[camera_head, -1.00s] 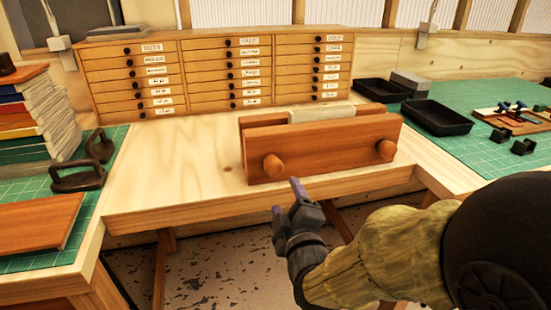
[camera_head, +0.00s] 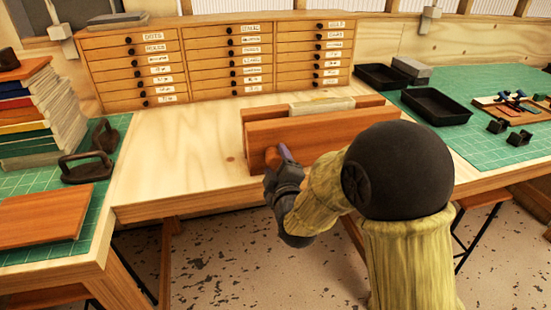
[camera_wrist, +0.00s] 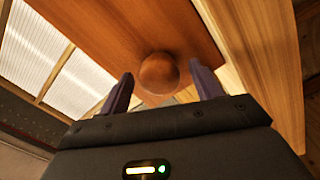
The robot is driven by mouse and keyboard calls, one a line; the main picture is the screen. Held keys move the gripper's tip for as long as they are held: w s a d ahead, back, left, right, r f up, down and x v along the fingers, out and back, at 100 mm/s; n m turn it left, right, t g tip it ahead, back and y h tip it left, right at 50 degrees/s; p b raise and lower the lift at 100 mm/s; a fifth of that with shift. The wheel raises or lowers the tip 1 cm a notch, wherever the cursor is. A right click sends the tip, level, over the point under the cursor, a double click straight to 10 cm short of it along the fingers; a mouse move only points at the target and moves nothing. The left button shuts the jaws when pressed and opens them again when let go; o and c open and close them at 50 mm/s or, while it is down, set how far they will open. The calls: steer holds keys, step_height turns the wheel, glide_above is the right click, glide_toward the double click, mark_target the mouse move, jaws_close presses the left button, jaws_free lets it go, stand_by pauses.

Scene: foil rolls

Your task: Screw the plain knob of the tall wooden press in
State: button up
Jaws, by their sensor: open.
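The wooden press (camera_head: 312,133) stands on the bench, with a pale block (camera_head: 322,106) between its two reddish boards. Its left knob (camera_head: 273,158) shows on the front board, partly behind my gripper; the right knob is hidden behind my arm. My gripper (camera_head: 278,160) is at the left knob. In the wrist view the round wooden knob (camera_wrist: 158,73) sits between the two open fingers of my gripper (camera_wrist: 160,88), with gaps on both sides. I see no clear contact.
A drawer cabinet (camera_head: 220,62) stands behind the press. Black trays (camera_head: 437,106) lie on the right green mat (camera_head: 482,150). Stacked books (camera_head: 40,115) and dark irons (camera_head: 88,166) are on the left. The bench top left of the press (camera_head: 185,150) is clear.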

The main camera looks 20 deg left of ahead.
steer(key=shift+w+a, duration=0.35)
steer(key=shift+w, duration=0.3)
steer(key=c, duration=1)
steer(key=shift+f+m+b, duration=0.1)
steer(key=shift+m+b, duration=0.35)
steer(key=shift+m, duration=0.05)
